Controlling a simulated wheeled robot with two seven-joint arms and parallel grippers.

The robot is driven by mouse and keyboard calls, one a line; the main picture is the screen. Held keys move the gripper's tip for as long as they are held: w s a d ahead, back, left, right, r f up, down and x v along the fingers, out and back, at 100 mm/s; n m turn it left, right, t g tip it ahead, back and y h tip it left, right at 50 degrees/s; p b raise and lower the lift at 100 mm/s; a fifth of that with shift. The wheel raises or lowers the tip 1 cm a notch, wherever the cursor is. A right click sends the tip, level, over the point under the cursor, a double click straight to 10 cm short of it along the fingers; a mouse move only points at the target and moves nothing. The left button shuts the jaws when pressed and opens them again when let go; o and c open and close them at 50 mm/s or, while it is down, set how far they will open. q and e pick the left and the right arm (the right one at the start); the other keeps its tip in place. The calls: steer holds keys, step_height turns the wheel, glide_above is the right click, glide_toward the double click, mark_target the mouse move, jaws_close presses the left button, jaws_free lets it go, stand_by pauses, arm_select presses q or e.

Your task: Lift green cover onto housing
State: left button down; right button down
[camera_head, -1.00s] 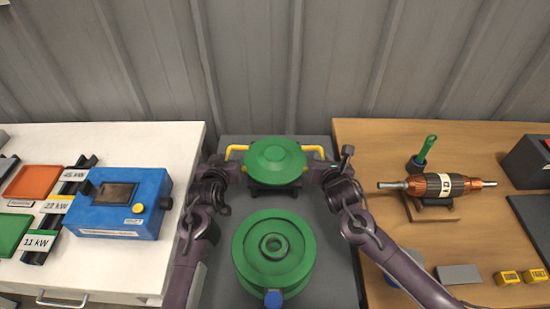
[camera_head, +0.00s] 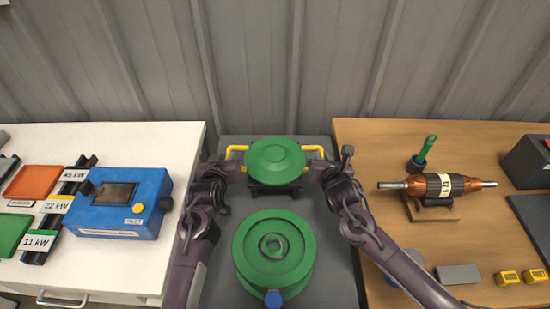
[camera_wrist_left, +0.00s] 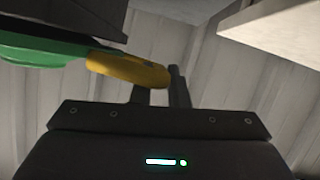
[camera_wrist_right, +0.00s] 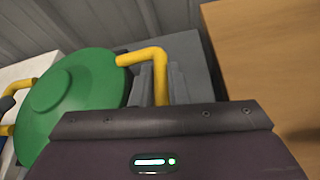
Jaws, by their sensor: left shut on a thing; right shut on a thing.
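The green cover (camera_head: 275,158) is a round disc with yellow handles at its left and right sides. It is at the back of the grey middle bench, over a dark stand. My left gripper (camera_head: 232,168) is shut on the left yellow handle (camera_wrist_left: 128,70). My right gripper (camera_head: 317,165) is shut on the right yellow handle (camera_wrist_right: 160,80). The cover also shows in the right wrist view (camera_wrist_right: 75,100). The green round housing (camera_head: 244,258), with a ring opening in its top and a blue part (camera_head: 273,298) at its front, stands nearer on the same bench.
A blue box (camera_head: 120,205) and labelled slots stand on the white left table (camera_head: 100,140). On the wooden right table (camera_head: 380,145) a copper rotor (camera_head: 440,186) rests on a cradle beside a green-handled tool (camera_head: 424,152). The corrugated wall is behind.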

arm_select(q)
steer(key=shift+s+f, duration=0.15)
steer(key=shift+f, duration=0.2)
arm_select(e)
steer(key=shift+f, duration=0.1)
